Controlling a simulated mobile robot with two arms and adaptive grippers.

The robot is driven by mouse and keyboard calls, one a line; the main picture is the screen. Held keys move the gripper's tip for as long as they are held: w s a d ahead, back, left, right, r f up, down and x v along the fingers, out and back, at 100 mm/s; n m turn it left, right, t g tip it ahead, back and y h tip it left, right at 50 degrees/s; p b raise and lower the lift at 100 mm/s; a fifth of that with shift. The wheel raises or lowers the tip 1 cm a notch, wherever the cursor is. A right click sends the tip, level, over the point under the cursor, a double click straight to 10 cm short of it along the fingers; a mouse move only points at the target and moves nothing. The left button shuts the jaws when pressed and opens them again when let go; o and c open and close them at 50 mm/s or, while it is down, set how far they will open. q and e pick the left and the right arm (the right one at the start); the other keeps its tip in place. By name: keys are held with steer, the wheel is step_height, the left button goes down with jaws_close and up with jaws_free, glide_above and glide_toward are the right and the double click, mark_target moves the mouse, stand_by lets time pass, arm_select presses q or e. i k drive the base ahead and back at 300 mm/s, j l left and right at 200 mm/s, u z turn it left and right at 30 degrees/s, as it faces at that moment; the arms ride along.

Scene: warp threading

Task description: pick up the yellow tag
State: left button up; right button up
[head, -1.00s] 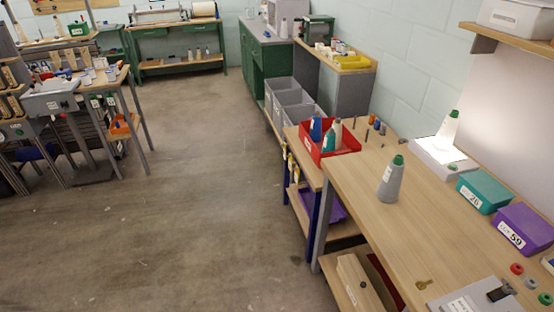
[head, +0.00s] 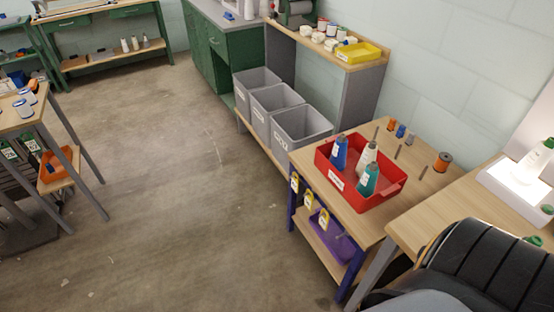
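Three yellow-and-white tags hang in a row on the left side of the small wooden table with blue legs. The left tag (head: 294,182), the middle tag (head: 308,200) and the right tag (head: 323,219) hang just under the tabletop edge. They are small, and their print is too small to read. I cannot tell which one the task means. Neither of my grippers is in view.
A red tray (head: 390,193) with three cones stands on the small table (head: 432,182), with a purple bin (head: 327,238) below. Grey bins (head: 303,133) stand behind it. A large black ribbed shape covers the bottom right. The floor (head: 180,210) to the left is clear.

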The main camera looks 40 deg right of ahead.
mark_target(308, 200)
steer(key=i+j+z, duration=0.1)
steer(key=i+z, duration=0.25)
steer(key=i+j+z, duration=0.2)
steer(key=i+z, duration=0.15)
steer(key=i, duration=0.2)
steer(key=i+j+z, duration=0.35)
steer(key=i, duration=0.1)
